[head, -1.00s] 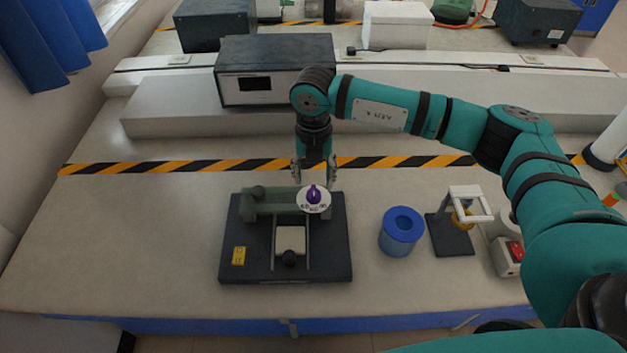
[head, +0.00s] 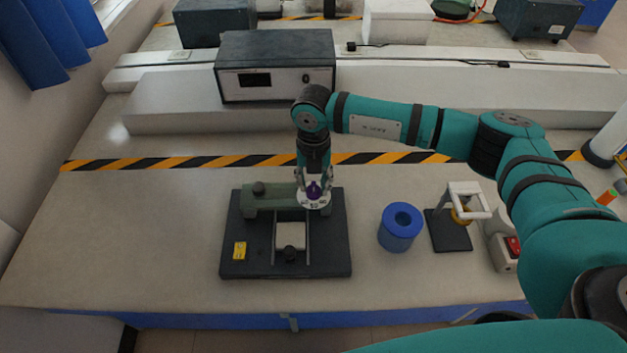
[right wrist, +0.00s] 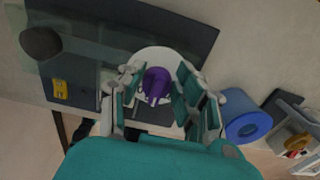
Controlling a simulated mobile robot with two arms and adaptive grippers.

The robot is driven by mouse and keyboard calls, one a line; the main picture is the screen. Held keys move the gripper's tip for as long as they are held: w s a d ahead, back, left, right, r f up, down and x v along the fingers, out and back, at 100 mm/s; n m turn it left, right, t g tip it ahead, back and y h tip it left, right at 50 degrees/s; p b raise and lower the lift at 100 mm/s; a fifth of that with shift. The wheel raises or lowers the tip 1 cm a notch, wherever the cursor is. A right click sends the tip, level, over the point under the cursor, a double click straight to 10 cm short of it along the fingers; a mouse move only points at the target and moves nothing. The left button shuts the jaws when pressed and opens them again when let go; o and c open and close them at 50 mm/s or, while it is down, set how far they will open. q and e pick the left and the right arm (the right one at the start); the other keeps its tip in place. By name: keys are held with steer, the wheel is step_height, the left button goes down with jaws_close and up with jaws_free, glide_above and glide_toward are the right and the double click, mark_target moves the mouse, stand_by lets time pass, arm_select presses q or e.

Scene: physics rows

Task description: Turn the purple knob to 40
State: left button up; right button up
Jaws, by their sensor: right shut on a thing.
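The purple knob (head: 313,191) sits on a round white dial (head: 314,204) with dark marks too small to read. The dial is on a green-grey part of a device with a dark base plate (head: 335,245). My right gripper (head: 313,187) reaches down over the knob and is shut on it. In the right wrist view the gripper's fingers (right wrist: 157,88) stand on both sides of the purple knob (right wrist: 156,82), over the white dial (right wrist: 152,56). The knob's setting cannot be read. My left gripper is not in view.
A blue spool-like cylinder (head: 401,228) stands right of the device. Beyond it are a small stand with a white frame (head: 466,190) and a box with a red switch (head: 512,246). A dark instrument box (head: 276,66) is on the step behind. The table's left side is clear.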

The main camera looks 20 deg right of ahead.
steer(key=shift+c, duration=0.3)
steer(key=n+b, duration=0.2)
steer(key=shift+w+a+f+b, duration=0.1)
steer(key=shift+f+b, duration=0.05)
steer(key=shift+b, duration=0.25)
steer(key=n+b, duration=0.2)
steer(key=shift+a+n+b, duration=0.15)
steer(key=shift+n+b, duration=0.15)
steer(key=n+b, duration=0.3)
steer(key=shift+a, duration=0.15)
steer(key=shift+r+n+b, duration=0.2)
steer(key=shift+n+b, duration=0.25)
steer(key=shift+n, duration=0.25)
steer(key=o, duration=1.1)
steer(key=shift+c, duration=0.2)
